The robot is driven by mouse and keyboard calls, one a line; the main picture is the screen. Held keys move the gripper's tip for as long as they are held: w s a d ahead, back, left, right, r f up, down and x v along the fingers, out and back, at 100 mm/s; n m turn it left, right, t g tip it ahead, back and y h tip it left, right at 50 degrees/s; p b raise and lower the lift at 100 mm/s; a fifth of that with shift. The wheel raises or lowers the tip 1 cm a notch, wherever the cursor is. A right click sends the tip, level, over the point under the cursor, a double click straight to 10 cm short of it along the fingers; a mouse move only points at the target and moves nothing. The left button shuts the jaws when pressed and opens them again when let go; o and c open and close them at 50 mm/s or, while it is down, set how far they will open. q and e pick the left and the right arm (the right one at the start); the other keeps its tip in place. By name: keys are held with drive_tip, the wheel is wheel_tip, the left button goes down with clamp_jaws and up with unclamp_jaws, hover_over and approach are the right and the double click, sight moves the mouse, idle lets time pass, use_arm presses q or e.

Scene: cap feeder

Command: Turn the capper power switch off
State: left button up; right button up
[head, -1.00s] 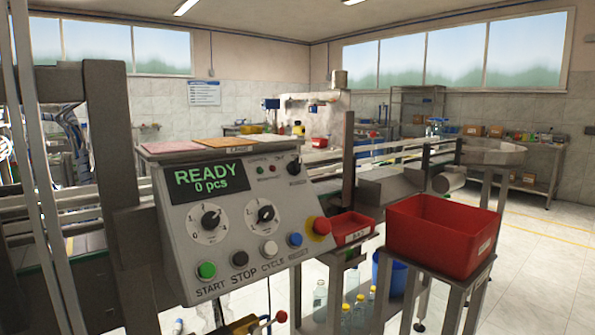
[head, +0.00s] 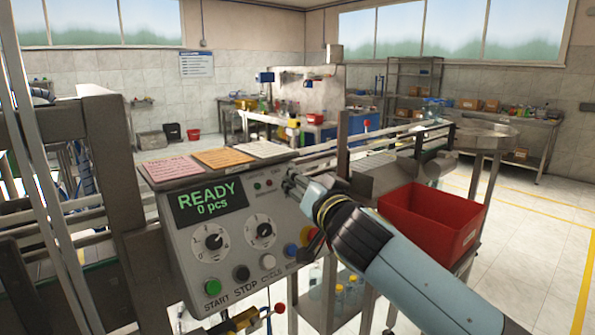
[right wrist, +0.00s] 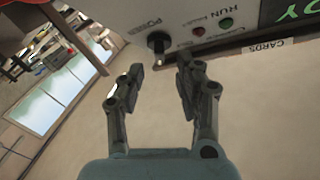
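The grey capper control panel (head: 185,240) stands at the left in the head view, with a green "READY 0 pcs" display (head: 208,199). In the head view the switch is hidden behind my right gripper (head: 292,182). In the right wrist view my right gripper (right wrist: 161,68) is open and empty. My left gripper is not in view.
Two dials (head: 213,242) and a row of buttons, including a green one (head: 212,287), sit on the panel. A red emergency button is partly covered by my right arm. Coloured cards (head: 222,158) lie on top. A red bin (head: 440,215) stands right of the panel.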

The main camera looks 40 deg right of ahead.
drive_tip(key=shift+x, duration=1.35)
drive_tip(key=shift+a, duration=0.15)
clamp_jaws()
